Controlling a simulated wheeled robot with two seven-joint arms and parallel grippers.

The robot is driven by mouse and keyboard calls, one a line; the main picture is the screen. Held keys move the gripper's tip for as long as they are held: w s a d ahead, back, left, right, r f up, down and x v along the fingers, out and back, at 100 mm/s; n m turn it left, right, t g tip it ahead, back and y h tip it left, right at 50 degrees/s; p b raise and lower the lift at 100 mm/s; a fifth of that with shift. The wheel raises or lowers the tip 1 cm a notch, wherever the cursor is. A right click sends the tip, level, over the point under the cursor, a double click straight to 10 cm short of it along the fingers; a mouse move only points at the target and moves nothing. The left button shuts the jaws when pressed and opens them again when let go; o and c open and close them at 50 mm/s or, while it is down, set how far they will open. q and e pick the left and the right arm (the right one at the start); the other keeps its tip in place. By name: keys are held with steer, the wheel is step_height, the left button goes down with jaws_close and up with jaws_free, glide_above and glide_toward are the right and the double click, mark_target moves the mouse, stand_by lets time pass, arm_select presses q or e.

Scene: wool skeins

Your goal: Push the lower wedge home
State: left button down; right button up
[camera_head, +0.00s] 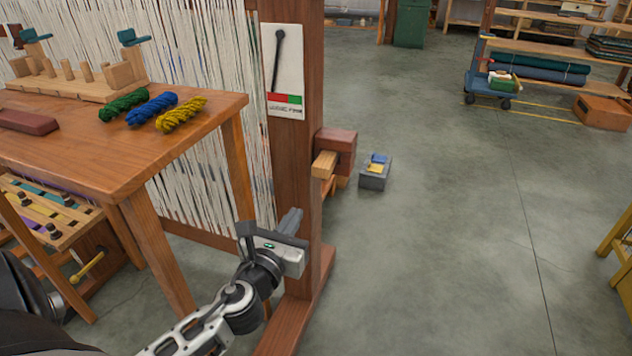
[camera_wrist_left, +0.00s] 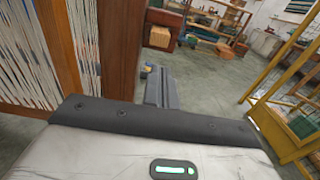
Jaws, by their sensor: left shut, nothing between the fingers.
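A pale wooden wedge (camera_head: 324,164) sticks out at the right side of the loom's upright post (camera_head: 297,130), beside a dark red-brown block (camera_head: 337,146). Another bit of pale wood shows just below it; I cannot tell whether that is a separate wedge. My left gripper (camera_head: 291,221) is shut and empty, in front of the post and lower than the pale wood, apart from it in the picture. My right gripper is out of view.
A wooden table (camera_head: 75,150) with green, blue and yellow skeins (camera_head: 152,108) stands at the left. White warp threads hang behind it. A small grey box (camera_head: 375,173) lies on the floor beyond the post. The floor at the right is clear up to a yellow frame (camera_head: 617,240).

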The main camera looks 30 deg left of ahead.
mark_target(321, 174)
arm_select(q)
steer(key=b+x, duration=0.1)
steer(key=x, duration=1)
steer(key=shift+w+a, duration=0.15)
steer(key=shift+w, duration=0.05)
steer(key=shift+w+a, duration=0.1)
steer(key=shift+w, duration=0.55)
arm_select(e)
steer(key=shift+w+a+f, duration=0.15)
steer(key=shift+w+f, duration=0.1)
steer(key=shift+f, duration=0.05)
